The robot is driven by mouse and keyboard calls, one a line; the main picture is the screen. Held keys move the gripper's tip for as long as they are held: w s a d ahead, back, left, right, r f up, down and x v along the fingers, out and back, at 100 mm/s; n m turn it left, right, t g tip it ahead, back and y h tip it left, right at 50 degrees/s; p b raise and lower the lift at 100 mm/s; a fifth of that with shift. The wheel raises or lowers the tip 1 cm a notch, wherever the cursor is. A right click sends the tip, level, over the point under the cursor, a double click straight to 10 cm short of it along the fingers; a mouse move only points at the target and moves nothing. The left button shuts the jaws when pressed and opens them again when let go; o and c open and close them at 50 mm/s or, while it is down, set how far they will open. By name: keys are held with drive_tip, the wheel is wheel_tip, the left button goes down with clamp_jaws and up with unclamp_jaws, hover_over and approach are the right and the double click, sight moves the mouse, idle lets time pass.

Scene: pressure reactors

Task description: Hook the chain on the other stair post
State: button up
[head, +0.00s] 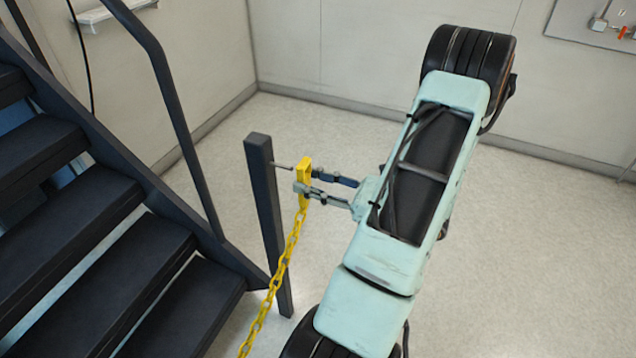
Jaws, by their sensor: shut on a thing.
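A yellow chain (286,257) hangs from a yellow end piece (305,170) and runs down out of the bottom of the head view. My gripper (308,183) is shut on this end piece. The end piece is beside a dark stair post (266,215), just to its right. A thin metal pin (283,166) sticks out from the post near its top, toward the end piece. The pin's tip meets or overlaps the end piece in the picture; I cannot tell whether it is hooked. The chain's other end is out of view.
Dark stairs (95,215) with a handrail (170,90) fill the left side. Pale walls (360,50) stand behind, with a panel of fittings (600,25) at the top right. The floor (520,240) on the right is clear.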

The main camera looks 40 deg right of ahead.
drive_tip(key=shift+f+b+x, duration=0.15)
drive_tip(key=shift+f+x, duration=0.05)
drive_tip(key=shift+x, duration=0.85)
drive_tip(key=shift+f+b+x, duration=0.15)
drive_tip(key=shift+f+x, duration=0.05)
drive_tip(key=shift+x, duration=0.85)
drive_tip(key=shift+f+b+x, duration=0.15)
drive_tip(key=shift+f+x, duration=0.1)
drive_tip(key=shift+x, duration=0.8)
drive_tip(key=o, duration=1.3)
approach(272, 173)
drive_tip(key=v, duration=0.5)
drive_tip(key=shift+s+d, duration=0.1)
drive_tip(key=shift+s, duration=0.3)
